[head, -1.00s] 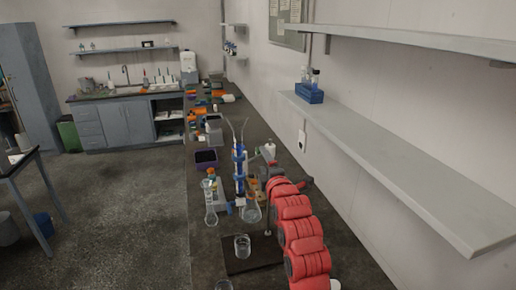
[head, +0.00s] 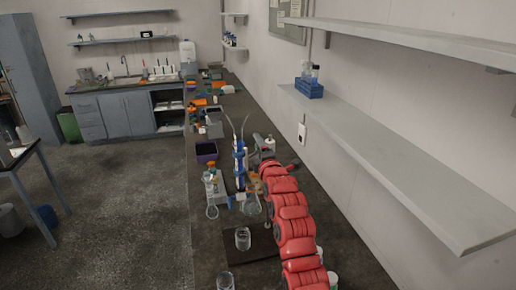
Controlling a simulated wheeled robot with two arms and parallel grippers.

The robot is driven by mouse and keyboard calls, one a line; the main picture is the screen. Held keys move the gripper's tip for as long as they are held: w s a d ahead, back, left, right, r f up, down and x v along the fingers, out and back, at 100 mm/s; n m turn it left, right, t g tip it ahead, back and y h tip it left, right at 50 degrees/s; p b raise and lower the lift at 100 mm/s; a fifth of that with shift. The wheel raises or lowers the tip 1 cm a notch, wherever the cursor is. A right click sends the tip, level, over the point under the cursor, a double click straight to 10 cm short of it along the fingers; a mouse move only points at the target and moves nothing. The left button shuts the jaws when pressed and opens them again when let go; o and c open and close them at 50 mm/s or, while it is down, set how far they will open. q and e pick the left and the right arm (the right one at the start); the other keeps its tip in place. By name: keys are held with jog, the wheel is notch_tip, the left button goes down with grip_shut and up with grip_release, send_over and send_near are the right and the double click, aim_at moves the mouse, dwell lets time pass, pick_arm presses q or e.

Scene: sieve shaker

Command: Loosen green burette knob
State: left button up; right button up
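A burette (head: 239,165) with blue fittings stands upright on the long dark bench, left of my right arm. A small blue part shows near its lower end, above a round flask (head: 251,206). I cannot make out a green knob; it is hidden or too small. My red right arm reaches in from the bottom right. My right gripper (head: 260,182) is at its far end, close to the right of the burette. Its fingers are too small and partly hidden, so I cannot tell whether they touch anything. My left gripper is out of view.
A glass beaker (head: 243,239) stands on a dark stand base (head: 262,246). Another glass (head: 225,281) is at the near edge. A tall flask (head: 212,195) stands left of the burette, and a dark purple-edged bin (head: 206,152) behind it. A wall shelf (head: 390,160) overhangs at right.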

grip_shut()
jog(key=shift+g+b, duration=0.4)
jog(key=shift+b, duration=0.5)
jog(key=shift+g, duration=0.3)
jog(key=shift+o, duration=0.5)
grip_release()
jog(key=shift+s, duration=0.1)
